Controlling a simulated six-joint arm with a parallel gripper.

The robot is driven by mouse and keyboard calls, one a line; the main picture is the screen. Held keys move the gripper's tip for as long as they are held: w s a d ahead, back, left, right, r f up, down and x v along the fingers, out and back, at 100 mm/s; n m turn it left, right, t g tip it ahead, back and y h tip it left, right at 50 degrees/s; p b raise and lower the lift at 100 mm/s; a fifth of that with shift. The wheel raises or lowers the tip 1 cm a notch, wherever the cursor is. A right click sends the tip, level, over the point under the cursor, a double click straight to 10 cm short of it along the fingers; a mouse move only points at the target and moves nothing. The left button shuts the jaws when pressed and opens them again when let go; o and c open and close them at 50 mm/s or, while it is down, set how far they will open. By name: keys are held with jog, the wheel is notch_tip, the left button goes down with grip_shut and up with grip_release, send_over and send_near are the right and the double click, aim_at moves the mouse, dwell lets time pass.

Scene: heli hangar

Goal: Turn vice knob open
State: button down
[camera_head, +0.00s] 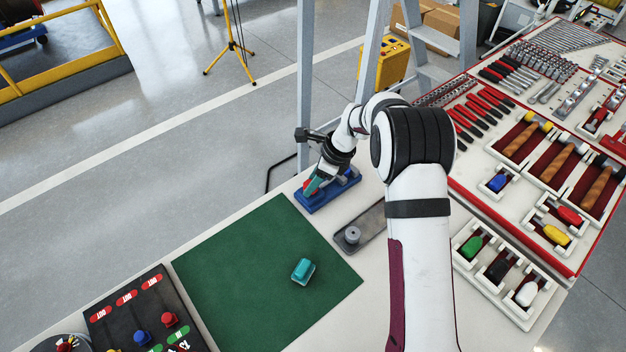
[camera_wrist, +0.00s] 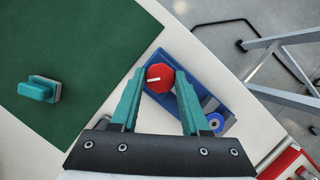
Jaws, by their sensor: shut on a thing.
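The vice is a blue block at the table's far edge, seen in the head view (camera_head: 318,200) and in the wrist view (camera_wrist: 226,112). Its red knob (camera_wrist: 158,77) has a white line on top, tilted up to the right. My gripper (camera_wrist: 160,80) has its two teal fingers on either side of the red knob and is shut on it. In the head view my gripper (camera_head: 312,186) reaches down over the vice and hides most of the knob.
A green mat (camera_head: 250,270) with a teal block (camera_head: 303,271) lies left of my arm. A grey plate with a metal knob (camera_head: 353,235) lies near the vice. A dark panel (camera_head: 145,315) is front left. Red tool trays (camera_head: 545,150) fill the right. A ladder (camera_head: 305,80) stands behind.

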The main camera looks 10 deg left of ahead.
dwell(0.3)
jog(key=n+g, duration=0.1)
jog(key=n, duration=0.2)
jog(key=n+g, duration=0.1)
jog(key=n, duration=0.2)
jog(key=shift+w+n+g+h, duration=0.2)
jog(key=shift+n+g+h, duration=0.1)
jog(key=shift+n, duration=0.1)
jog(key=n+g, duration=0.1)
jog(key=n, duration=0.2)
jog(key=shift+a+h, duration=0.1)
jog(key=shift+h, duration=0.3)
jog(key=shift+w+n+g+h, duration=0.1)
jog(key=shift+n+g+h, duration=0.4)
jog(key=shift+n, duration=1.4)
jog(key=shift+c, duration=1.9)
grip_release()
